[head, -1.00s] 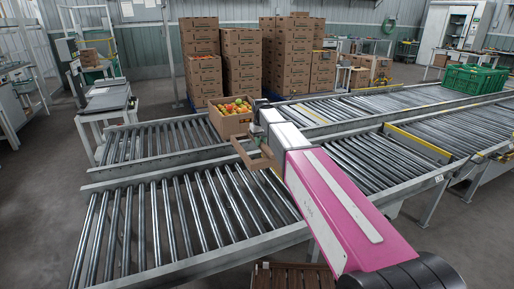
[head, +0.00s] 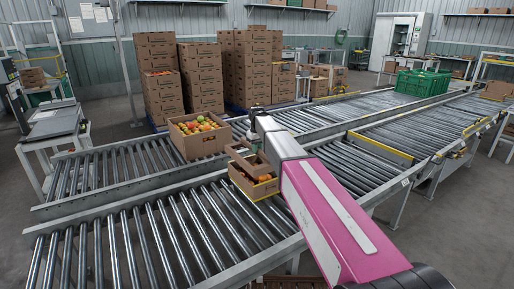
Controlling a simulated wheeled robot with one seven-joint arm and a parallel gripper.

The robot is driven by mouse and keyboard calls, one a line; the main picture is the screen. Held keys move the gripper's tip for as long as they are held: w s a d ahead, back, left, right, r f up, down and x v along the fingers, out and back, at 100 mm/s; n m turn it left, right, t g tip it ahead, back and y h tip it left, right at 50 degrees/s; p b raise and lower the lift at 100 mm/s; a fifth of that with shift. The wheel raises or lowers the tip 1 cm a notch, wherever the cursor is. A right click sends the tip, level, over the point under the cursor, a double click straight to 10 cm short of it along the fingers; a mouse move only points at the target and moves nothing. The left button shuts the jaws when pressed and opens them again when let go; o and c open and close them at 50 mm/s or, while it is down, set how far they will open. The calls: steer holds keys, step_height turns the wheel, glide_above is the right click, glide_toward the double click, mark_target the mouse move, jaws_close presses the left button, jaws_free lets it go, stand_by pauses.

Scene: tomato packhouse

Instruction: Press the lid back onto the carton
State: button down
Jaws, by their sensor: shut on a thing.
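My gripper (head: 252,146) is at the end of my arm, pointing down over a brown cardboard carton (head: 252,188) on the near roller conveyor. The gripper is shut on a brown cardboard lid (head: 240,159), seen tilted at the carton's top. Red-orange tomatoes show between the lid and the carton's near wall, so the lid does not cover it fully. I cannot tell whether the lid touches the rim. The fingertips are small and partly hidden by the wrist.
An open carton of tomatoes (head: 205,146) stands close behind and left, on the far conveyor (head: 120,168). Carton stacks (head: 165,85) rise behind. Green crates (head: 420,84) sit at right. The near conveyor (head: 150,235) is clear at left.

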steer(key=shift+f, duration=2.55)
steer(key=shift+f, duration=1.6)
steer(key=c, duration=0.9)
jaws_free()
steer(key=shift+c, duration=0.2)
steer(key=c, duration=0.3)
steer(key=shift+r, duration=4.05)
